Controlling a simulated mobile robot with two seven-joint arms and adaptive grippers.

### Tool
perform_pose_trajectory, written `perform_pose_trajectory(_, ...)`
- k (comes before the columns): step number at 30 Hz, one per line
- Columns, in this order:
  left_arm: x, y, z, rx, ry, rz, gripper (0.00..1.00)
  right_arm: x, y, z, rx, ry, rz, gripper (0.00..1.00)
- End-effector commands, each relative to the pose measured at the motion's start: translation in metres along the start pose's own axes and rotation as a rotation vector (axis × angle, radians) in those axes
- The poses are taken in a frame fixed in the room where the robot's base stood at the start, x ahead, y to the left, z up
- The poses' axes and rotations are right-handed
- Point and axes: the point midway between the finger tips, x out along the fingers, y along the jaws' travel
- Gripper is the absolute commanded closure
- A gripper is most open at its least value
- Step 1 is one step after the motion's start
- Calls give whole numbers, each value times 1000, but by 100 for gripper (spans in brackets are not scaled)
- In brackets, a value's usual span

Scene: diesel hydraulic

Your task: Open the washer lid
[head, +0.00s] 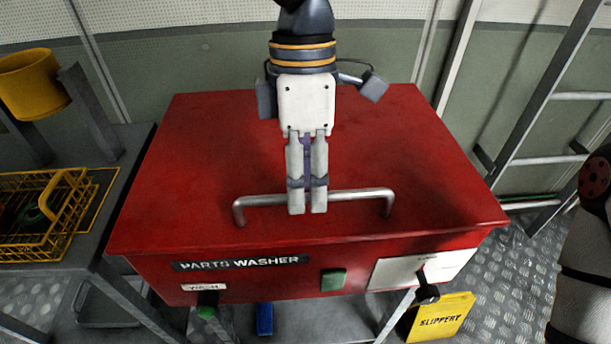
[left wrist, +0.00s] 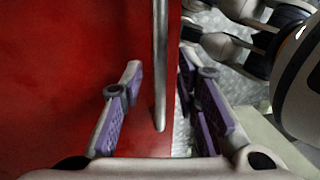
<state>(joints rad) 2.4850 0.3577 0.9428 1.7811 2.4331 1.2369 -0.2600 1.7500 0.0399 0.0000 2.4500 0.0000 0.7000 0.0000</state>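The red parts washer (head: 330,265) stands in front of me with its lid (head: 220,140) closed flat. A bare metal bar handle (head: 360,197) runs across the front part of the lid. My left gripper (head: 308,208) reaches down over the handle's middle, and its fingers hide part of the bar. In the left wrist view its two fingers (left wrist: 160,66) are apart, with the handle (left wrist: 159,40) showing in the gap between them. Neither finger pad visibly presses on the bar. My right gripper is out of view; only part of my right arm shows at the right edge.
A grey bench (head: 125,150) stands left of the washer with a yellow wire basket (head: 50,215) and a yellow cup (head: 32,84). A yellow "SLIPPERY" sign (head: 440,318) is on the floor at front right. A metal ladder (head: 540,160) leans at right.

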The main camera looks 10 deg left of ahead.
Motion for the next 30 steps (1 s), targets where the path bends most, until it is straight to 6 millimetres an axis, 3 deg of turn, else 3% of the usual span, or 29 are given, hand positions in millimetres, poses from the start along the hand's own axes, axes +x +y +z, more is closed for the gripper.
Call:
perform_pose_trajectory(1, 0, 0, 0, 0, 0, 0, 87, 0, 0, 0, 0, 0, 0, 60)
perform_pose_trajectory(3, 0, 0, 0, 0, 0, 0, 100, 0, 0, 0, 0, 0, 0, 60)
perform_pose_trajectory(12, -8, 2, 1, -5, 0, -15, 100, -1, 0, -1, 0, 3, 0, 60)
perform_pose_trajectory(20, -80, 11, 2, -3, -7, -116, 100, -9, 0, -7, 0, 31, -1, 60)
perform_pose_trajectory(27, -141, 35, 2, -6, 3, -125, 100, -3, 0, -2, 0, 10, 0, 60)
perform_pose_trajectory(30, -158, 43, 1, -8, 6, -124, 100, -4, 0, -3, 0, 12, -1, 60)
